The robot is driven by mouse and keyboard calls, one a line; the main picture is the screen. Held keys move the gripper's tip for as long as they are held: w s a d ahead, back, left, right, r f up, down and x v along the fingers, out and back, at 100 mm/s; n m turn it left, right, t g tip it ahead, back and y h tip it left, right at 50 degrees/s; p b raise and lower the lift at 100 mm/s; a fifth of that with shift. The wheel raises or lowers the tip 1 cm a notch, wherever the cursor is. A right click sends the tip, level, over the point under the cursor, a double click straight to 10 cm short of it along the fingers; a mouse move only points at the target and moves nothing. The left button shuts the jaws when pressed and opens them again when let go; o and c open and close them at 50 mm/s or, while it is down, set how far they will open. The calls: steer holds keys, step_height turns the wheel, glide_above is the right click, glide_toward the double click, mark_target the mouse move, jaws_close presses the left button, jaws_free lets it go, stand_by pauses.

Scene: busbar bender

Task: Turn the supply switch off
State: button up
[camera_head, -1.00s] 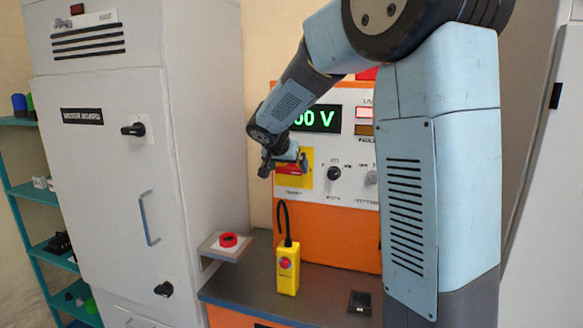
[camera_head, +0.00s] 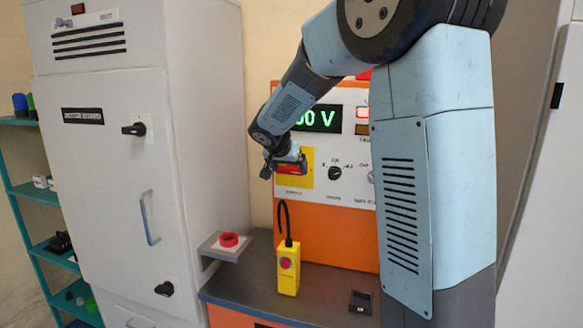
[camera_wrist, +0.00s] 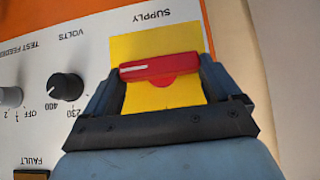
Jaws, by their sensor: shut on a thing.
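The supply switch is a red handle (camera_wrist: 160,66) on a yellow plate (camera_wrist: 161,43) under the word SUPPLY in the wrist view. The handle lies nearly level across the plate, slightly tilted. My gripper (camera_wrist: 158,74) is shut on the handle, with one finger at each end of it. In the head view my gripper (camera_head: 283,169) is at the red handle (camera_head: 292,169) on the orange and white panel (camera_head: 349,188). The arm hides part of the yellow plate (camera_head: 308,160) there.
A black VOLTS knob (camera_wrist: 66,87) sits beside the switch. Below the panel, a yellow pendant (camera_head: 288,272) with a red button stands on the bench (camera_head: 325,291). A red push button (camera_head: 228,240) is on a bracket beside the grey cabinet (camera_head: 112,200).

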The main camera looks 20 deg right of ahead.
mark_target(282, 172)
steer(key=h, duration=0.1)
steer(key=n+g+h, duration=0.1)
steer(key=shift+w+a+f+g+h, duration=0.1)
steer(key=shift+w+a+g+h, duration=0.1)
steer(key=shift+a+g+h, duration=0.1)
steer(key=n+h, duration=0.1)
steer(key=g+h, duration=0.1)
steer(key=n+h, duration=0.1)
steer(key=shift+w+a+f+n, duration=0.15)
steer(key=shift+a+f+n, duration=0.1)
steer(key=shift+a+n, duration=0.05)
steer(key=n+h, duration=0.1)
steer(key=n+g+h, duration=0.1)
steer(key=h, duration=0.2)
steer(key=shift+w+a+f+n, duration=0.15)
steer(key=shift+a+f+n, duration=0.15)
steer(key=shift+f+n, duration=0.1)
steer(key=shift+f+n+h, duration=0.2)
steer(key=shift+n+h, duration=0.45)
steer(key=shift+h, duration=0.1)
steer(key=shift+f+n+h, duration=0.2)
steer(key=shift+n+h, duration=0.45)
steer(key=shift+h, duration=0.1)
steer(key=o, duration=0.8)
steer(key=shift+a, duration=0.1)
steer(key=shift+c, duration=0.2)
